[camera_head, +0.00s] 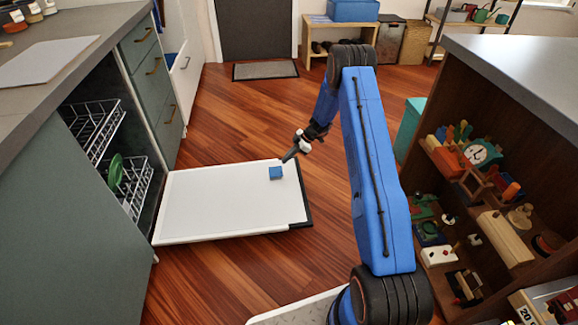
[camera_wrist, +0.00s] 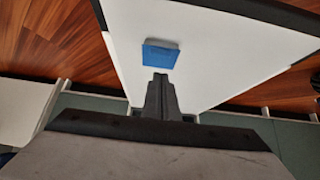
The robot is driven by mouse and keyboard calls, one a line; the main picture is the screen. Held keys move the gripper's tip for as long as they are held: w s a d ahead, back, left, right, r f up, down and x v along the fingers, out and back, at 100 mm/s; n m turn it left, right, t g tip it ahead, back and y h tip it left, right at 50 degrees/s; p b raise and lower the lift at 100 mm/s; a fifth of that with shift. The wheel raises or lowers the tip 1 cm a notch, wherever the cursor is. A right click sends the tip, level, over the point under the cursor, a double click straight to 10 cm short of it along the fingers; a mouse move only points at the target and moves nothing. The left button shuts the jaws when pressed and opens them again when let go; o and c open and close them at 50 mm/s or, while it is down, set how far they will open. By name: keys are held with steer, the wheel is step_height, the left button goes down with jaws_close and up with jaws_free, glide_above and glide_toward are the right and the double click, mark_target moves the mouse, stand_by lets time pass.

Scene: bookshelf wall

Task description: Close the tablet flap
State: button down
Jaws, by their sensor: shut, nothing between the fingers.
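The dishwasher door (camera_head: 215,205) lies lowered, its white inner face up. A small blue tablet flap (camera_head: 276,173) is on that face near the door's outer right part. In the wrist view the flap (camera_wrist: 160,54) is a blue rectangle with a pale grey part along its far edge. It seems raised from the door; its exact angle is hard to tell. My gripper (camera_head: 287,158) is above the door, just beyond and right of the flap. Its fingers are shut and empty. In the wrist view the fingertips (camera_wrist: 158,78) point at the flap's near edge, apparently slightly apart from it.
Wire dishwasher racks (camera_head: 128,185) with a green plate (camera_head: 115,171) stand inside the machine at left. Grey-topped counters flank the left. A shelf unit (camera_head: 470,95) full of toys stands at right. Wooden floor (camera_head: 230,120) around the door is clear.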

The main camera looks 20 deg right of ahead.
steer(key=s+d+f, duration=0.1)
steer(key=d+f, duration=0.2)
steer(key=d, duration=0.6)
steer(key=shift+s, duration=0.35)
